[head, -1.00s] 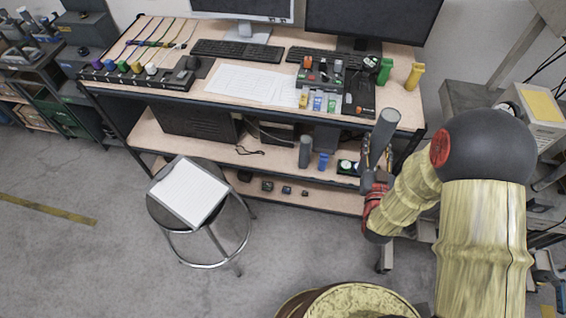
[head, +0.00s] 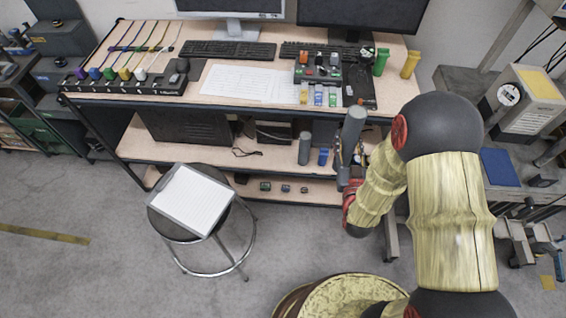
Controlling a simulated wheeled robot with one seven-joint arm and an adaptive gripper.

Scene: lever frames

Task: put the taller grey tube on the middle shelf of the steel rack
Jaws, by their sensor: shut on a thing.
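The taller grey tube (head: 352,130) is held upright in my gripper (head: 351,165), in front of the desk's right part. My gripper is shut on its lower part, and my arm hides some of the fingers. A shorter grey tube (head: 305,148) stands on the desk's lower shelf, left of my gripper, beside a blue object (head: 323,157). I cannot tell for sure which structure is the steel rack; a grey metal stand (head: 480,85) with several levels is at the right, partly hidden by my arm.
The wooden desk (head: 240,97) carries monitors, keyboards, papers and a control box (head: 318,70). A stool (head: 160,213) with a paper pad stands in front of it. A boxy device (head: 530,92) and a blue mat (head: 499,167) are on the right. The floor at lower left is clear.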

